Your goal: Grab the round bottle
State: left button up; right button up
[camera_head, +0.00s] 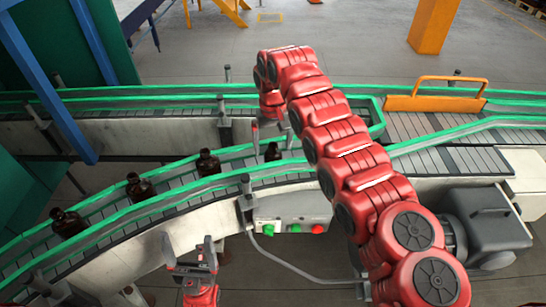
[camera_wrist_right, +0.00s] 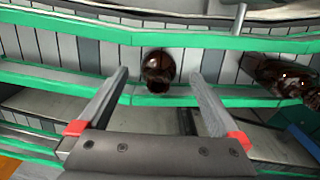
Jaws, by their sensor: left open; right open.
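Several dark amber bottles stand in a row on the conveyor. The rightmost bottle (camera_head: 272,153) is below my right gripper (camera_head: 271,136). In the right wrist view a bottle with a rounded body (camera_wrist_right: 158,68) lies between and just beyond the open fingertips of my right gripper (camera_wrist_right: 160,75), with gaps on both sides. A second bottle (camera_wrist_right: 283,77) is to the right there. The other bottles (camera_head: 208,162), (camera_head: 140,188) and (camera_head: 67,223) stand further left in the head view; their exact shapes are hard to tell. My left gripper (camera_head: 192,262) is open and empty, low in front of the conveyor.
Green guide rails (camera_head: 200,188) run along both sides of the conveyor (camera_head: 170,184). An orange barrier (camera_head: 435,103) stands at the back right. A control box (camera_head: 293,225) with buttons is on the conveyor's front. A blue post (camera_head: 48,85) rises at the left.

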aim_at(273, 154)
notch_tip(273, 154, down, 4)
jog(key=p, duration=0.2)
jog(key=shift+w+r+p, duration=0.15)
jog(key=shift+r+p, duration=0.1)
jog(key=shift+p, duration=0.1)
jog(key=shift+w+f, duration=0.1)
jog(key=shift+f, duration=0.55)
jog(key=c, duration=1.5)
jog(key=shift+o, duration=0.2)
jog(key=shift+r, duration=0.15)
